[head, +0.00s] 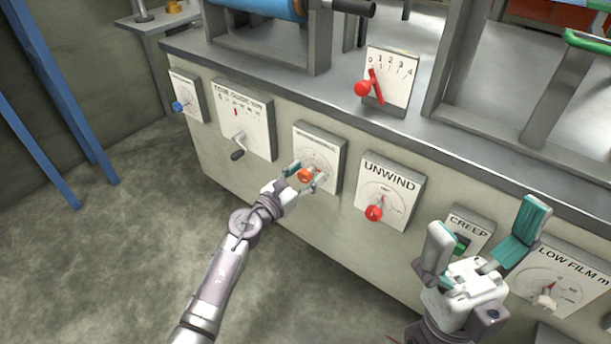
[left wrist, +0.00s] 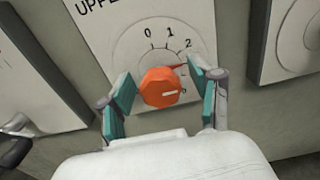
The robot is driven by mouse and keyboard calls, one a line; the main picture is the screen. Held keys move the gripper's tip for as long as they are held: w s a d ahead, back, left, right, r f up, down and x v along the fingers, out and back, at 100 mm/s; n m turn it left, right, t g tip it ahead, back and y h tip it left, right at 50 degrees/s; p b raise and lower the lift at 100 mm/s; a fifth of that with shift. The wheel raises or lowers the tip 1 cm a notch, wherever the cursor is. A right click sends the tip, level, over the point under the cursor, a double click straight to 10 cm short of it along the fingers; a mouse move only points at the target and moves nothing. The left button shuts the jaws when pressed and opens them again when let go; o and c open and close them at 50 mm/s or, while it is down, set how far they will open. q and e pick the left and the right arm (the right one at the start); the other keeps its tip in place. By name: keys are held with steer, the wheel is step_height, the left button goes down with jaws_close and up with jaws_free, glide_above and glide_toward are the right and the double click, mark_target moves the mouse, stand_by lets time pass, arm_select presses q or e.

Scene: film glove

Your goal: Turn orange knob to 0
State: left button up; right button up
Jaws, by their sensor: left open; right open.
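The orange knob (head: 305,175) sits on a white dial panel (head: 328,146) on the machine's front. In the left wrist view the knob (left wrist: 160,88) is between the two teal finger pads of my left gripper (left wrist: 163,98), with small gaps at the sides. Its dial (left wrist: 150,42) shows 0, 1 and 2 above; a red pointer mark is on the right near 2, and lower numbers are partly hidden. My left gripper (head: 302,178) is open around the knob. My right gripper (head: 484,250) is open and empty in front of the panel at lower right.
An UNWIND panel (head: 391,188) with a red knob (head: 374,213) is right of the orange knob. A crank panel (head: 246,124) and a blue knob (head: 179,107) are to its left. A red lever (head: 375,88) stands on the ledge above. Floor at left is clear.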

arm_select(q)
steer(key=c, duration=1.2)
steer(key=shift+o, duration=0.2)
